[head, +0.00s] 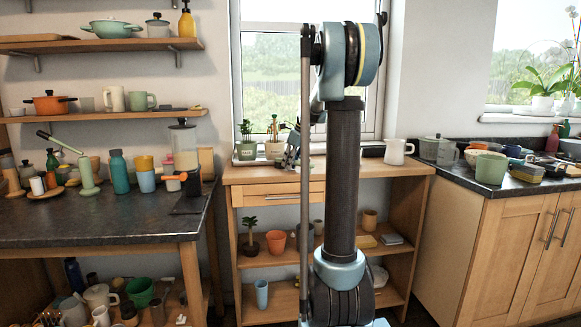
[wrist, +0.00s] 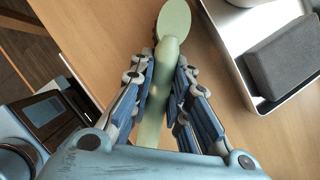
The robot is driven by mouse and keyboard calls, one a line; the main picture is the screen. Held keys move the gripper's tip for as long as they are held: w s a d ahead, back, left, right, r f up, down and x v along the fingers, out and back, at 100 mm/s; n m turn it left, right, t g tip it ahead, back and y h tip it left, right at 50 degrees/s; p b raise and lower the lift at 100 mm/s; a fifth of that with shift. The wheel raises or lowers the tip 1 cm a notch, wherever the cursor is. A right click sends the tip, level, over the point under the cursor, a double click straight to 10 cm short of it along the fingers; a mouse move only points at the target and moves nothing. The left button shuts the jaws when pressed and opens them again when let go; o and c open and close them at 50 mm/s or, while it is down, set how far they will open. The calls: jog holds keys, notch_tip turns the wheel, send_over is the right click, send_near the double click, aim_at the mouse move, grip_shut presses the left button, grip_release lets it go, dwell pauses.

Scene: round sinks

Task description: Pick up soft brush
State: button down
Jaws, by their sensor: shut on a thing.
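The soft brush, as I take the pale green long-handled thing (wrist: 174,22) to be, runs up the middle of the wrist view. Its flat oval end points away from me, and its bristles do not show. My gripper (wrist: 162,68) is shut on its handle, with a blue-grey finger on each side. The wooden top lies below; I cannot tell whether the brush touches it. In the head view my gripper (head: 291,150) is small and partly hidden behind my arm, above the wooden cabinet (head: 262,174). The brush cannot be made out there.
A pale tray (wrist: 252,92) with a dark grey block (wrist: 285,55) lies right of the brush. Potted plants (head: 246,148) stand left of my gripper, by the window. A white jug (head: 396,151) stands at the cabinet's right. Bare wood shows around the brush.

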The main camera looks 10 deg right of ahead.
jog(key=shift+r, duration=0.1)
notch_tip(320, 180, up, 10)
jog(key=shift+f, duration=0.1)
dwell(0.3)
